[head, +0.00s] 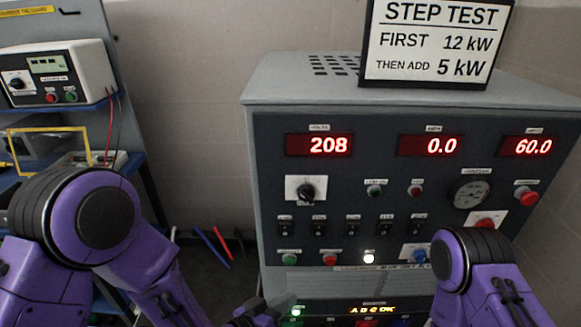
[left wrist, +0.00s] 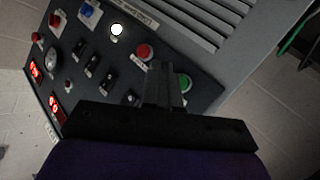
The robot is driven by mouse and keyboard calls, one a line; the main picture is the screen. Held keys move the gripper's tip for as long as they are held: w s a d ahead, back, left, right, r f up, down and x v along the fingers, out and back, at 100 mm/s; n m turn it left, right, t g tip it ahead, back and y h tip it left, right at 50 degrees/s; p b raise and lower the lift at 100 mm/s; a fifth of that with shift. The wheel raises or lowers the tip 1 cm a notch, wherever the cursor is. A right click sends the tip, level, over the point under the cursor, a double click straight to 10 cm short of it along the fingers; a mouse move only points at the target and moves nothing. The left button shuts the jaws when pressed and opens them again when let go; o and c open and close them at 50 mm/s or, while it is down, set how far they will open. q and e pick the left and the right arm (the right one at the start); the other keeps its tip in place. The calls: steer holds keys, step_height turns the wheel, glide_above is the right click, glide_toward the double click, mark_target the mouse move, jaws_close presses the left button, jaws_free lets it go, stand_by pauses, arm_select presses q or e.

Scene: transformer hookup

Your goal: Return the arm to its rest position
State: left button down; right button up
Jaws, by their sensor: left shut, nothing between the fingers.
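My left arm (head: 110,230) is purple and black and comes in from the left in the head view. My left gripper (head: 278,308) is low at the bottom of that view, in front of the lower part of the grey test cabinet. In the left wrist view its black fingers (left wrist: 163,85) are together and empty, seen against the control panel between the red button (left wrist: 145,52) and the green button (left wrist: 185,82); I cannot tell how far apart they are. My right arm (head: 475,275) shows at the lower right; its gripper is out of view.
The cabinet's control panel (head: 390,180) shows 208, 0.0 and 60.0 in red. A white lamp (head: 368,258) is lit, and a lower display (head: 373,310) reads "A B C OK". A sign (head: 436,42) stands on top. A blue shelf with instruments (head: 60,78) is at left.

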arm_select(q)
steer(key=s+a+f+n+g+y, duration=0.1)
steer(key=s+a+f+n+y, duration=0.3)
steer(key=a+f, duration=0.4)
steer(key=s+a+f+n+g+y, duration=0.25)
steer(key=a+f+y, duration=0.25)
steer(key=a, duration=0.5)
steer(key=s+a+f+n+g+y, duration=0.1)
steer(key=s+a+f+g+y, duration=0.1)
steer(key=s+a, duration=0.3)
steer(key=s+a+f+n+g+y, duration=0.2)
steer(key=s+a+f, duration=0.2)
steer(key=s, duration=0.7)
steer(key=shift+a+f, duration=0.4)
steer(key=shift+a, duration=0.55)
